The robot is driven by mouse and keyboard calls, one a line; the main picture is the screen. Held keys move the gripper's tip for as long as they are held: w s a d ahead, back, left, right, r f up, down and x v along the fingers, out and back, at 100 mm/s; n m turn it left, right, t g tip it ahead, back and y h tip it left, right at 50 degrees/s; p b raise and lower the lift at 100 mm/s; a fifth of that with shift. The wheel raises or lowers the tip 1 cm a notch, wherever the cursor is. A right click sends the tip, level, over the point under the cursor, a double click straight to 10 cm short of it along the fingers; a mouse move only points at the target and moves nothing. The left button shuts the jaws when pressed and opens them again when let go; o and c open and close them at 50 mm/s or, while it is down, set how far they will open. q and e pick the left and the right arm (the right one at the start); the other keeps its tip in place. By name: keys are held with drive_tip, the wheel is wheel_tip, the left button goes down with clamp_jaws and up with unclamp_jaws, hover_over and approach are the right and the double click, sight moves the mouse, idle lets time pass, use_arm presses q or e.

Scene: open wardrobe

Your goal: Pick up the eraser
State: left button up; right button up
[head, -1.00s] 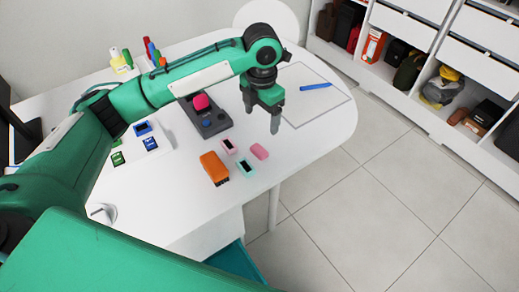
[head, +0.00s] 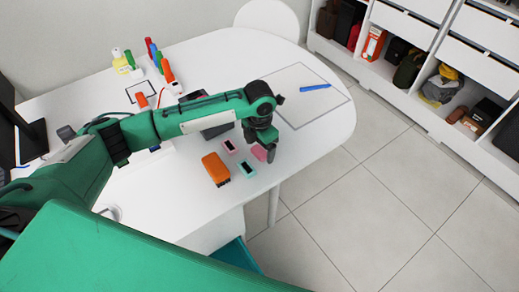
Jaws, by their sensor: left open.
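A small pink block (head: 258,153), which looks like the eraser, lies on the white table (head: 325,135) near its front right edge. My left gripper (head: 262,146) is open and points down right at the pink block. One finger covers the block's right part. I cannot tell whether the fingers touch it or stand around it. My right gripper is not in view.
Close left of the pink block lie a pink-and-black item (head: 230,146), a teal-and-black item (head: 246,168) and an orange block (head: 215,169). A blue marker (head: 314,88) lies in an outlined area. My arm partly hides a dark device (head: 217,130).

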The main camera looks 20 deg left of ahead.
use_arm(q)
drive_tip(key=shift+f, duration=0.5)
drive_tip(key=shift+c, duration=0.2)
drive_tip(key=c, duration=1)
drive_tip(key=shift+r, duration=0.15)
